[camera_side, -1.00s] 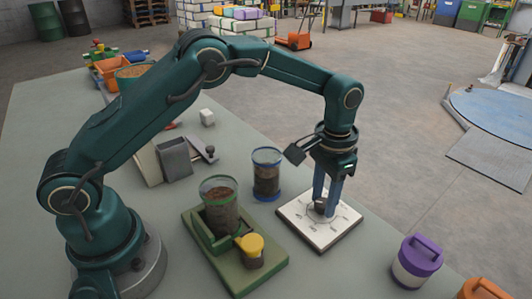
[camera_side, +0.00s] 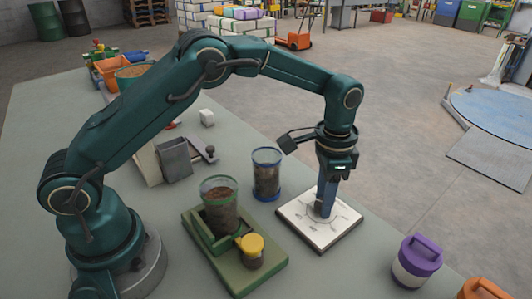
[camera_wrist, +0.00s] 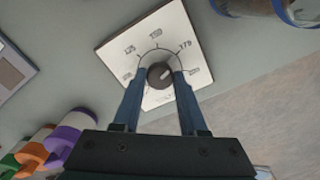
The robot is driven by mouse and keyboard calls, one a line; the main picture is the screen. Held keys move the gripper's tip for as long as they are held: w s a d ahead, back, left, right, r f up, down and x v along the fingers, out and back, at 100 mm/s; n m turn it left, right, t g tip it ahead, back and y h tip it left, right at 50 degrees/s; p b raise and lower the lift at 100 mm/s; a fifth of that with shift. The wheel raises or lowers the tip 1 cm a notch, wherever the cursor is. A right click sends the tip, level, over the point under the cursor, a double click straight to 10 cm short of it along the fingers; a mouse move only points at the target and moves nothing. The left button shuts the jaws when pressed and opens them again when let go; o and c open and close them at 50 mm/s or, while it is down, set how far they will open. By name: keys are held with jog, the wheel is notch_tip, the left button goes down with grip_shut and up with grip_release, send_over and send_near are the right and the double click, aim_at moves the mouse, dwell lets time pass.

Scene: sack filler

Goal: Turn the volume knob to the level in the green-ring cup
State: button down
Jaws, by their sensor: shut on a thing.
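The volume knob (camera_wrist: 160,75) is a dark round knob on a white square dial plate (camera_side: 294,213) with printed numbers such as 125 and 175. My gripper (camera_side: 322,210) points straight down over the plate and is shut on the knob. In the wrist view its two blue fingers (camera_wrist: 160,80) flank the knob, whose pale mark points up and right. The green-ring cup (camera_side: 220,207) is clear, stands in a green stand, and holds dark brown material to somewhat above half. The wrist view does not show this cup.
A blue-ring cup (camera_side: 267,172) with dark contents stands left of the plate. A yellow-topped jar (camera_side: 251,250) sits on the green base (camera_side: 232,279). A purple-lidded container (camera_side: 417,261) stands right of the plate. A grey bin (camera_side: 175,160) is farther left.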

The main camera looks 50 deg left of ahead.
jog(key=shift+c, duration=2.2)
grip_release()
jog(key=shift+r, duration=0.15)
jog(key=shift+r, duration=2.45)
